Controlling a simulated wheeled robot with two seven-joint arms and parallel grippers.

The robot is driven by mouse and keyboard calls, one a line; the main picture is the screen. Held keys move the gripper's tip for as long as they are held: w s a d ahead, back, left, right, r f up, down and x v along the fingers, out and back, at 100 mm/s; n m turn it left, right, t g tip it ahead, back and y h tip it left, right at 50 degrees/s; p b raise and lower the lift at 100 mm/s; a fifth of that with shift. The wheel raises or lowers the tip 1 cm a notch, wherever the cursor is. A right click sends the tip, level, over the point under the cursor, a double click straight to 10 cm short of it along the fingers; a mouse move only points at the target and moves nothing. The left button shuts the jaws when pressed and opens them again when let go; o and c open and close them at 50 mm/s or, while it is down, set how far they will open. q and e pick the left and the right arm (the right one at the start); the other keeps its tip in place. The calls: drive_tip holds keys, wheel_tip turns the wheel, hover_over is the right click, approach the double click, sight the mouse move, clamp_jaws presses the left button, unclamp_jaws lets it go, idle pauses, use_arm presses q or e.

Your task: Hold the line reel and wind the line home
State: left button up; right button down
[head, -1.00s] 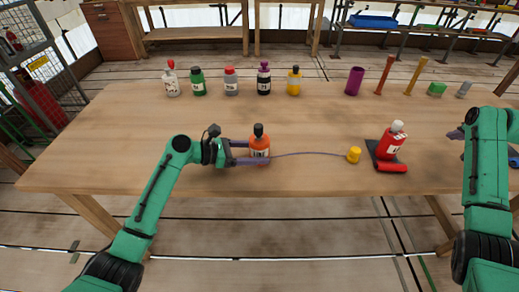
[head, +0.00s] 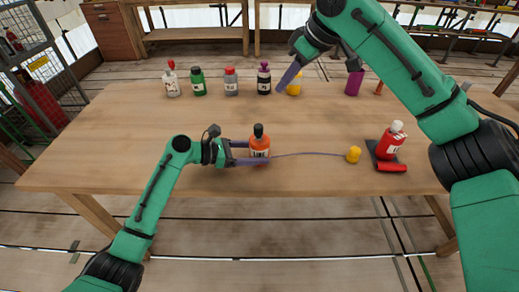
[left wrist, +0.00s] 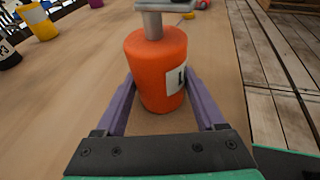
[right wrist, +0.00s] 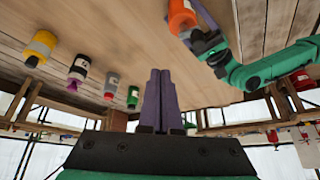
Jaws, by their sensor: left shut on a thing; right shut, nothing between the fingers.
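The line reel, an orange cylinder (head: 259,147) with a dark top and a white label, stands upright on the table. It also shows in the left wrist view (left wrist: 157,75), with a grey crank-like piece on top, and in the right wrist view (right wrist: 181,17). My left gripper (head: 252,152) is shut on its body from the left. My right gripper (head: 288,77) is shut and empty, raised above the table, up and right of the reel.
Several bottles stand along the back, including green (head: 198,82) and black-and-purple (head: 264,79) ones. The table's left half (head: 130,140) is clear.

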sight(259, 133)
wheel_tip(259, 133, down, 7)
drive_tip(key=s+a+n, duration=0.1)
drive_tip(key=s, duration=0.1)
drive_tip(key=shift+s+a+n+g+h, duration=0.3)
drive_tip(key=shift+s+a+g+h, duration=0.05)
drive_tip(key=shift+a+g+h, duration=0.05)
drive_tip(key=shift+f, duration=0.15)
idle(1.6)
drive_tip(key=shift+f, duration=1.45)
drive_tip(key=shift+a, duration=0.15)
